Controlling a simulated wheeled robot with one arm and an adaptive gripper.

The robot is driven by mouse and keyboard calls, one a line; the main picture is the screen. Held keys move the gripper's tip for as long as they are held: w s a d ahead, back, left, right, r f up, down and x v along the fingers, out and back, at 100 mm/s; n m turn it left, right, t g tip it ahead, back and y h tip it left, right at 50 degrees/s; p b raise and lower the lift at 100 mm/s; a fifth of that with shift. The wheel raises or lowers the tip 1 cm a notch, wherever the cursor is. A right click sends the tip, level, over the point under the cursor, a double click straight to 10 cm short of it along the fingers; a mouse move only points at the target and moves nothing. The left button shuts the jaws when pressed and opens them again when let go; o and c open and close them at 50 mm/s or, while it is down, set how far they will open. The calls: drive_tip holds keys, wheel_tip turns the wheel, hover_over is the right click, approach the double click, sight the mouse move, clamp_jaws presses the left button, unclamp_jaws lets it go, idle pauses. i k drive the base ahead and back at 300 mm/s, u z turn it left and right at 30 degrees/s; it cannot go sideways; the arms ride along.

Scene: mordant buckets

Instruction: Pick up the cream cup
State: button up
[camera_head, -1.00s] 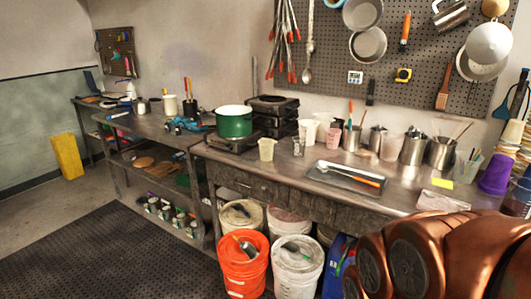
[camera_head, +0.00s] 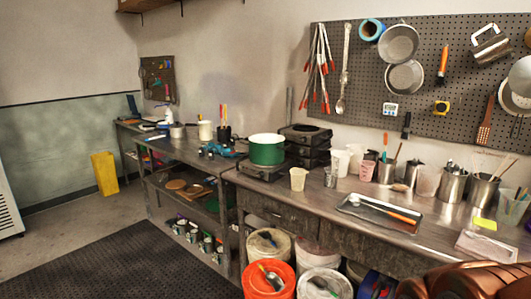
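A small cream cup (camera_head: 298,179) stands upright near the front edge of the metal workbench (camera_head: 275,188), in front of the hot plate that bears a green pot. A taller whitish cup (camera_head: 341,162) stands farther back to its right, with another pale container (camera_head: 356,158) close beside it. A cream-white canister (camera_head: 205,130) stands on the far left bench. Only copper-coloured links of my arm show at the bottom right. My gripper is out of view.
The green pot (camera_head: 267,149) sits left of the cup, and a clear glass (camera_head: 330,177) right of it. A metal tray (camera_head: 368,226) holds a spoon-like tool. Buckets (camera_head: 270,279) stand under the bench. The dark floor mat (camera_head: 120,265) is clear.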

sight(298, 180)
drive_tip(key=u, duration=0.3)
drive_tip(key=i, duration=0.35)
drive_tip(key=u, duration=0.7)
drive_tip(key=i, duration=1.8)
drive_tip(key=z, duration=1.05)
drive_tip(key=i, duration=0.65)
drive_tip(key=z, duration=0.05)
